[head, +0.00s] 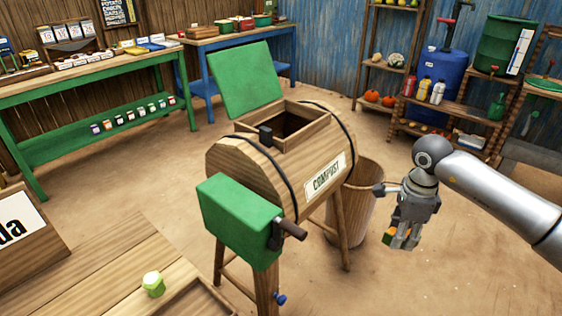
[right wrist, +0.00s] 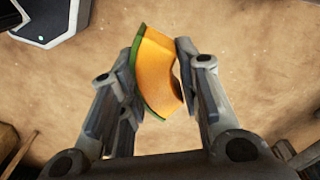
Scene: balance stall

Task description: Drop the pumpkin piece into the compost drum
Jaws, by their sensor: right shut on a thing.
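The pumpkin piece (right wrist: 158,72) is an orange curved wedge with a green rind. My right gripper (head: 400,238) is shut on it, and in the right wrist view it sits between the two fingers. In the head view only a bit of the piece (head: 389,237) shows at the fingertips. The compost drum (head: 235,163) is wooden, lies on a wooden stand and has a "COMPOST" label. Its green lid stands open (head: 247,78), and the square hatch (head: 285,126) on top is dark inside. My right gripper is to the right of the drum, clear of it. My left gripper is not in view.
A wooden bin (head: 356,205) stands just behind the drum, between it and my right gripper. A green box with a crank (head: 240,222) is on the drum's near side. A wooden table (head: 105,265) with a small green-yellow object (head: 153,284) is at the front left. Shelves (head: 445,107) stand at the back right.

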